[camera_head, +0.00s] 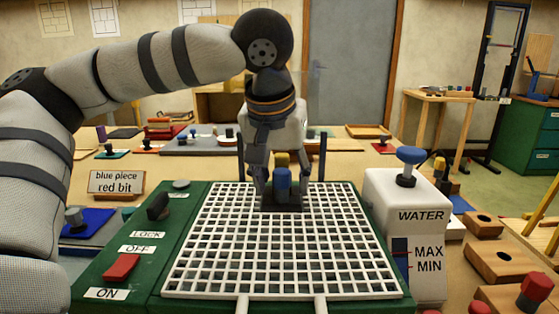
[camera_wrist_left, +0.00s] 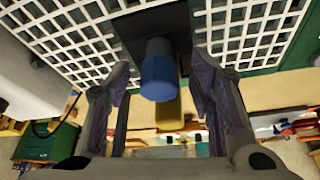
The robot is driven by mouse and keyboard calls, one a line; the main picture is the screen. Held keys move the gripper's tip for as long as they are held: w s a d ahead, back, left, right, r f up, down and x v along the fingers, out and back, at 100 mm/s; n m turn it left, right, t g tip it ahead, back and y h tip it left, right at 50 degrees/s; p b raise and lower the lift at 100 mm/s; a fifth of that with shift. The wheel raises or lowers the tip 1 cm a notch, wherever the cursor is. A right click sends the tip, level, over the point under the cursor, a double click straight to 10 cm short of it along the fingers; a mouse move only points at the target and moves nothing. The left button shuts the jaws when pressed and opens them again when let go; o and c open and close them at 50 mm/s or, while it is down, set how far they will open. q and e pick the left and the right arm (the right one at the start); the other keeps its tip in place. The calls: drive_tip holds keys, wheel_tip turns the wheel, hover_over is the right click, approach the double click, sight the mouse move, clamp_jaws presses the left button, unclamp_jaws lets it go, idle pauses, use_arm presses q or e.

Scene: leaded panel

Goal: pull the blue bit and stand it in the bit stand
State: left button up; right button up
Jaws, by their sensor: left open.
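The blue bit (camera_head: 283,184) stands upright in a dark block (camera_head: 284,208) at the back middle of the white grid. A yellow piece (camera_head: 282,160) shows just behind it. My left gripper (camera_head: 283,187) points down with one finger on each side of the blue bit. In the left wrist view the blue bit (camera_wrist_left: 160,78) is between the open fingers, with gaps on both sides. Wooden blocks with dark holes (camera_head: 487,223) stand at the right; I cannot tell whether one is the bit stand. My right gripper is not in view.
The green grinder (camera_head: 140,285) has a red switch (camera_head: 122,267) near OFF and a black lever (camera_head: 158,207) near LOCK. A white water tank (camera_head: 410,200) with a blue knob (camera_head: 410,160) stands right. A sign (camera_head: 116,182) reads "blue piece red bit". A red-topped piece (camera_head: 535,288) is front right.

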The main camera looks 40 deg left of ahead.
sight(283, 168)
use_arm(q)
clamp_jaws()
drive_tip(key=c, duration=1)
unclamp_jaws()
drive_tip(key=shift+c, duration=0.2)
clamp_jaws()
drive_tip(key=shift+r, duration=0.1)
drive_tip(key=shift+r, duration=0.8)
drive_tip(key=shift+r, duration=0.8)
drive_tip(key=shift+o, duration=0.9)
unclamp_jaws()
clamp_jaws()
